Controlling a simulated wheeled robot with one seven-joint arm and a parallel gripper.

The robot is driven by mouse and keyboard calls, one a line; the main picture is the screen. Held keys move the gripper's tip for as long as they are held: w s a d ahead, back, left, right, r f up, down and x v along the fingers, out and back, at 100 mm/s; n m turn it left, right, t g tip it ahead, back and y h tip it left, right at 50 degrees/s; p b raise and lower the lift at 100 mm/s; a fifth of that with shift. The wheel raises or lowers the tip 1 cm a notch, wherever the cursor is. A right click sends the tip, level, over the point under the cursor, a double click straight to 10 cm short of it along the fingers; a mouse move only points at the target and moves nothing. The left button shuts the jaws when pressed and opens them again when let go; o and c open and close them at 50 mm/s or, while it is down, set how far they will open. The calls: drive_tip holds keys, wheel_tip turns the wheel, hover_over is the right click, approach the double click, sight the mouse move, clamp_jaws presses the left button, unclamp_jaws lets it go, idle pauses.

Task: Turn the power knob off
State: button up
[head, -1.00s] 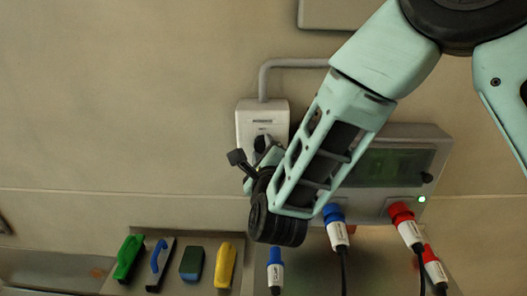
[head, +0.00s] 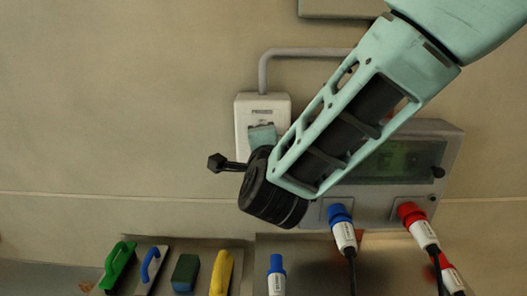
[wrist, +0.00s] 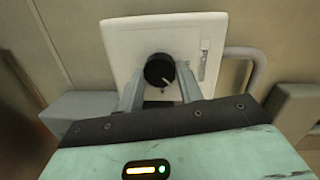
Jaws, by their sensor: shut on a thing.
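The power knob (wrist: 159,70) is round and black with a white pointer line. It sits on the front of a white wall box (wrist: 125,38), which also shows in the head view (head: 246,112). My gripper (wrist: 160,88) is shut on the knob, with one finger at each side of it in the wrist view. In the head view my gripper (head: 262,136) is against the front of the white box and hides the knob. The pointer line slants toward the lower right in the wrist view.
A grey conduit (head: 300,52) runs from the box top. A grey panel (head: 448,150) with a dark window, blue plug (head: 340,214) and red plug (head: 412,214) is at the right, behind my arm. A tray below holds several coloured tools (head: 185,272). The wall at left is clear.

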drive_tip(key=shift+a+n+h, duration=0.1)
drive_tip(key=shift+n+h, duration=0.25)
drive_tip(key=shift+n, duration=1.7)
drive_tip(key=shift+a+n+h, duration=0.1)
drive_tip(key=shift+n+h, duration=0.25)
drive_tip(key=shift+n, duration=1.7)
drive_tip(key=shift+f, duration=0.1)
drive_tip(key=o, duration=1)
drive_tip(key=s+r+b, duration=0.2)
drive_tip(key=s+b, duration=0.3)
drive_tip(key=s, duration=1.2)
drive_tip(key=shift+s+a+r+b, duration=0.15)
drive_tip(key=shift+s+a+b, duration=0.05)
drive_tip(key=shift+a+b, duration=0.1)
